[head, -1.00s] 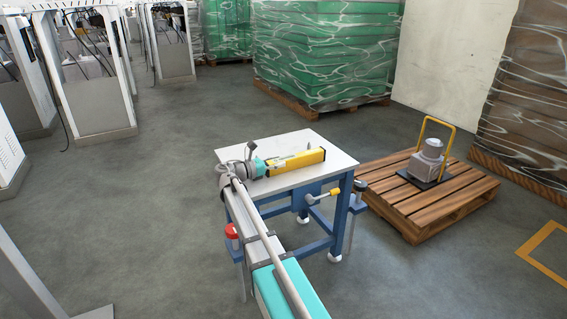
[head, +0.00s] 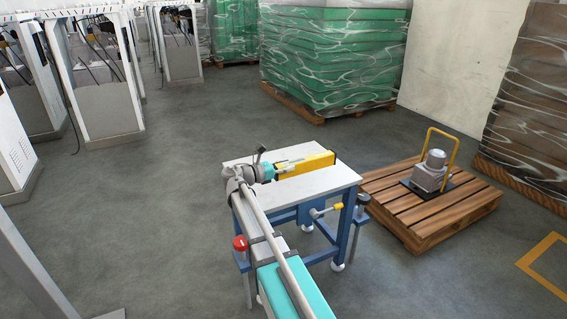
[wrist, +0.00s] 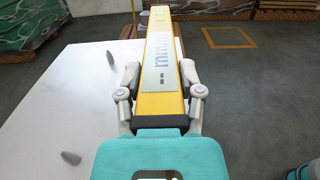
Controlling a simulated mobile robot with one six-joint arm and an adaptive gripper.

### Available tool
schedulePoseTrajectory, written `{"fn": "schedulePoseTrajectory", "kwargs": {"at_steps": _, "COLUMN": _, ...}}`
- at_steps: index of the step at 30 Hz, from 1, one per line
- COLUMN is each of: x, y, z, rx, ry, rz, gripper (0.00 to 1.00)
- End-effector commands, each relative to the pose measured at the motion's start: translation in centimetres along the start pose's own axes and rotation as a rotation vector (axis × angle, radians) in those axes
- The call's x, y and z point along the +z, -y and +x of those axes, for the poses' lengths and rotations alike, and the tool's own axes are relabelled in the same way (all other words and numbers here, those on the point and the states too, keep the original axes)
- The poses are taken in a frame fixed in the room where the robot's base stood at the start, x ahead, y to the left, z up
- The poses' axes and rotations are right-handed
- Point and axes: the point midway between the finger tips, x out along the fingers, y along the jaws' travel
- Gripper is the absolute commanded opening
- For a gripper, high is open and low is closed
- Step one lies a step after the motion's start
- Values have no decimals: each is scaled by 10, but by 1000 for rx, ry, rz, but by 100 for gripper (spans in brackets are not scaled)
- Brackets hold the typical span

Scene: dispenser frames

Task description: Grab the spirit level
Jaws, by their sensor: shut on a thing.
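The spirit level is a long yellow bar with a grey face panel; in the head view (head: 308,164) it is above the white tabletop, toward its far edge, and in the wrist view (wrist: 162,55) it points straight away from my gripper. My gripper (wrist: 160,85) has a finger on each side of the level's near part and is shut on it. In the head view my gripper (head: 276,170) is at the level's left end. Whether the level is clear of the tabletop is hard to tell from the head view.
A wooden pallet (head: 440,205) with a grey machine (head: 431,172) stands to the right. Two grey pegs rise from the tabletop (wrist: 60,115) in the wrist view.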

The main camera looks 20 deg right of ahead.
Motion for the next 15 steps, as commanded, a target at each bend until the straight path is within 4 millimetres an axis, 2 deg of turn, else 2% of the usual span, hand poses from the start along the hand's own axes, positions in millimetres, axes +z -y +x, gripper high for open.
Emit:
{"fn": "schedulePoseTrajectory", "kwargs": {"at_steps": 1, "x": 13, "y": 8, "z": -1, "rx": 0, "ry": 1, "rz": 0, "gripper": 0}}
{"fn": "schedulePoseTrajectory", "kwargs": {"at_steps": 3, "x": 20, "y": 14, "z": -3, "rx": 0, "ry": 1, "rz": 0, "gripper": 0}}
{"fn": "schedulePoseTrajectory", "kwargs": {"at_steps": 9, "x": 37, "y": 56, "z": -11, "rx": 1, "ry": 1, "rz": 0, "gripper": 0}}
{"fn": "schedulePoseTrajectory", "kwargs": {"at_steps": 15, "x": 48, "y": 83, "z": -17, "rx": 1, "ry": 1, "rz": 0, "gripper": 0}}
